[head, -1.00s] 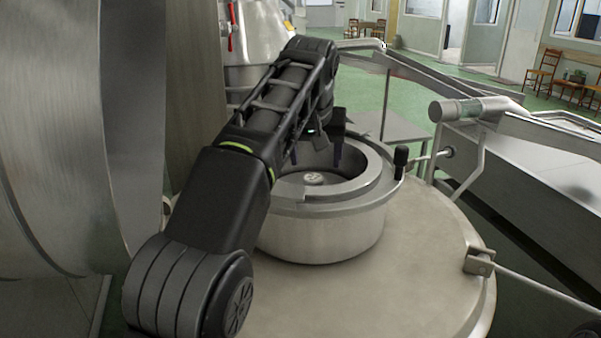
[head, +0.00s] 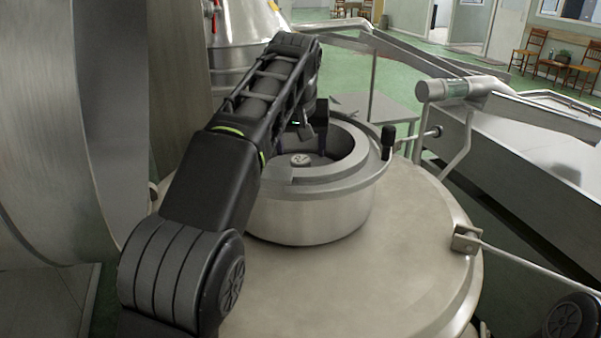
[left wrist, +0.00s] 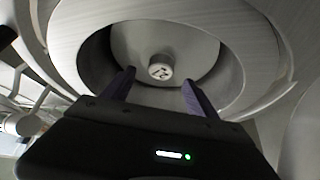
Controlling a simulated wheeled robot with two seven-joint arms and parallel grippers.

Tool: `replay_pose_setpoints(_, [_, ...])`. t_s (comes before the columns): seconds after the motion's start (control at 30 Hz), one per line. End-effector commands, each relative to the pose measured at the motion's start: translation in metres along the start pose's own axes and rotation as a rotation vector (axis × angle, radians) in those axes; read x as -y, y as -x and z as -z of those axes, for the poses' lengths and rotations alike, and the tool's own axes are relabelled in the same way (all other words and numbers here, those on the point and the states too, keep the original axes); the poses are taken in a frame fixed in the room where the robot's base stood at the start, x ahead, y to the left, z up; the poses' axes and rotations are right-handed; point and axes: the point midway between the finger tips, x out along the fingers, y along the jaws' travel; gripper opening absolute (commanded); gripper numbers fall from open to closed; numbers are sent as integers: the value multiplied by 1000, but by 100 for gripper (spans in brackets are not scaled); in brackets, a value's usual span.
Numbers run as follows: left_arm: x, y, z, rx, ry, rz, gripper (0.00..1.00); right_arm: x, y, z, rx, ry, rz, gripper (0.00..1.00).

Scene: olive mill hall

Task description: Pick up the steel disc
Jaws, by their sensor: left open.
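The steel disc (head: 300,160) is small, round and pale, with a dark mark on its top. It lies inside the round steel opening (head: 335,182) on top of the large vessel. In the left wrist view the disc (left wrist: 160,68) shows just beyond and between the fingertips. My left gripper (head: 314,140) reaches over the far side of the opening, pointing down into it. Its two fingers also show in the left wrist view (left wrist: 158,82), spread apart with nothing between them. The fingers look apart from the disc. My right gripper is not in view.
The opening's raised rim surrounds the disc. A black knob (head: 388,139) stands at the rim's right. The vessel's broad lid (head: 390,262) is bare in front. A large steel drum (head: 60,130) is close on the left. A pipe (head: 460,88) and trough are on the right.

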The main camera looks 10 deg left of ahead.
Motion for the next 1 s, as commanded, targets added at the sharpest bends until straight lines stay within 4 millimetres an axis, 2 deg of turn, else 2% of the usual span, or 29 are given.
replay_pose_setpoints(0.3, [2, -41, 0, 3, 0, 2, 68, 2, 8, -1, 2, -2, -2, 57])
replay_pose_setpoints(0.4, [2, -49, 0, 2, 0, 1, 68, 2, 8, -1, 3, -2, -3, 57])
replay_pose_setpoints(1.0, [2, -50, 0, 0, 0, 0, 68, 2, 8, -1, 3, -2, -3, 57])
